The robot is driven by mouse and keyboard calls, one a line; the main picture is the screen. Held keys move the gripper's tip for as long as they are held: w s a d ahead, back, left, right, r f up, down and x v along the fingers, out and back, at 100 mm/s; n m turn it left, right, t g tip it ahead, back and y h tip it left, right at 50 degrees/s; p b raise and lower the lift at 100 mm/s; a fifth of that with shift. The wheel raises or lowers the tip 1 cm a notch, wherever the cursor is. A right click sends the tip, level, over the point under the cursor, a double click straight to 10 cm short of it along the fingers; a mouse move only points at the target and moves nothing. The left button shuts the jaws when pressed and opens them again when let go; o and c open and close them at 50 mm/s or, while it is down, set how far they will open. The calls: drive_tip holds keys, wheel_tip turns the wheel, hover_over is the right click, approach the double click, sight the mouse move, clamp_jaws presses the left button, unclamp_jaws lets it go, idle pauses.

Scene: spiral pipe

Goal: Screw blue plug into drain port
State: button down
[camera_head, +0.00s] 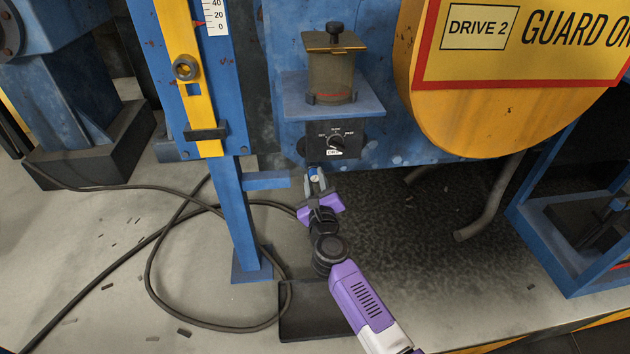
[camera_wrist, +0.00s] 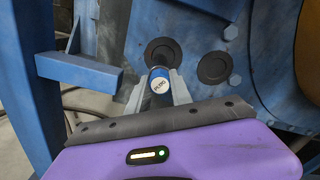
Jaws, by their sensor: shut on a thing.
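The blue plug (camera_wrist: 159,80) has a white end face with small dark lettering and sits between the fingertips of my gripper (camera_wrist: 160,90) in the wrist view. My gripper is shut on it. In the head view the plug (camera_head: 315,176) is small, held by my gripper (camera_head: 316,183) just below the black selector-switch box. Behind the plug in the wrist view is a dark round port (camera_wrist: 160,52) on the blue machine face. I cannot tell whether the plug touches or enters it. A second dark disc (camera_wrist: 214,67) lies to its right.
A blue horizontal bracket (camera_wrist: 78,69) juts in at left of my gripper. The selector-switch box (camera_head: 334,139) is just above. A black tray (camera_head: 325,310) lies on the floor, with a looping cable (camera_head: 150,275) to its left. A bent pipe (camera_head: 492,200) hangs at right.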

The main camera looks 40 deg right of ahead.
drive_tip(key=c, duration=1.4)
unclamp_jaws()
drive_tip(key=shift+o, duration=0.2)
